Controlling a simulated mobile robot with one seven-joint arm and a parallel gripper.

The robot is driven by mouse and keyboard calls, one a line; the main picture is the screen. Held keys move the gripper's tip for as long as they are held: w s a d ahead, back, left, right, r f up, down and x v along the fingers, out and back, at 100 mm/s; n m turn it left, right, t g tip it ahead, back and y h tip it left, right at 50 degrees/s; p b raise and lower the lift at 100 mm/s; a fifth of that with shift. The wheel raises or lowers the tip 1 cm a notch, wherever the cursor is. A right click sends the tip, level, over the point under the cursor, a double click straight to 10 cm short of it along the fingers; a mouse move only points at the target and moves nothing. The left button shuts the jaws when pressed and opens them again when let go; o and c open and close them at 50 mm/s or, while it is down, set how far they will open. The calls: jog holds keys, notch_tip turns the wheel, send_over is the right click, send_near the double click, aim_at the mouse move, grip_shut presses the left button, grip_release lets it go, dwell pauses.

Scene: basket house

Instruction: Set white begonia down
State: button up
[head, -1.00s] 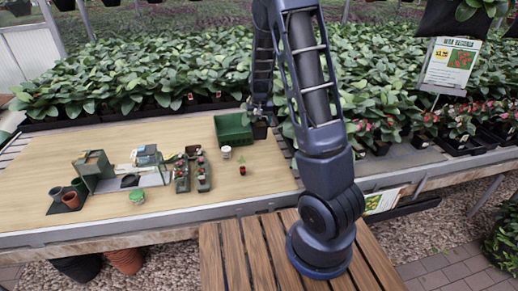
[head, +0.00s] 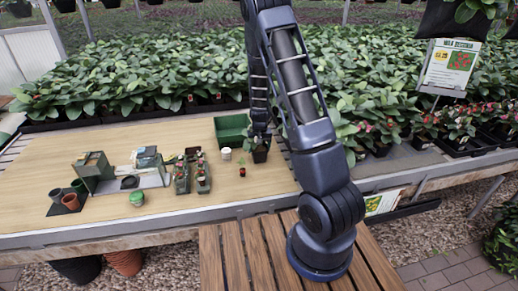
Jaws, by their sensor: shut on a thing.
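My gripper (head: 261,138) is at the right end of the wooden table, shut on a dark pot with green leaves (head: 260,155), which I take to be the white begonia. No white blooms can be made out at this size. The pot is upright, just right of a white tub and in front of the green crate's right side. I cannot tell whether its base touches the table.
The green crate (head: 231,129) stands behind the white tub (head: 226,154). A small red pot (head: 242,172) is close at the front left. The tabletop (head: 235,196) is clear toward the front edge.

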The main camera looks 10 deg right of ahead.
jog(key=shift+f, duration=0.15)
jog(key=o, duration=1.1)
jog(key=shift+o, duration=0.2)
notch_tip(320, 180, up, 13)
jog(key=s, duration=0.2)
jog(key=s+d+r+t+y, duration=0.1)
jog(key=s+r, duration=0.5)
jog(key=r, duration=0.3)
jog(key=s+d+r+y, duration=0.1)
jog(key=s+d+r, duration=0.1)
jog(key=s+r, duration=0.6)
jog(key=s+d+r+t+h, duration=0.1)
jog(key=s+r, duration=0.4)
jog(key=s, duration=0.4)
jog(key=s+d+r+t+h, duration=0.1)
jog(key=s+r, duration=0.3)
jog(key=s, duration=0.5)
jog(key=shift+d+r, duration=0.4)
jog(key=shift+d, duration=0.05)
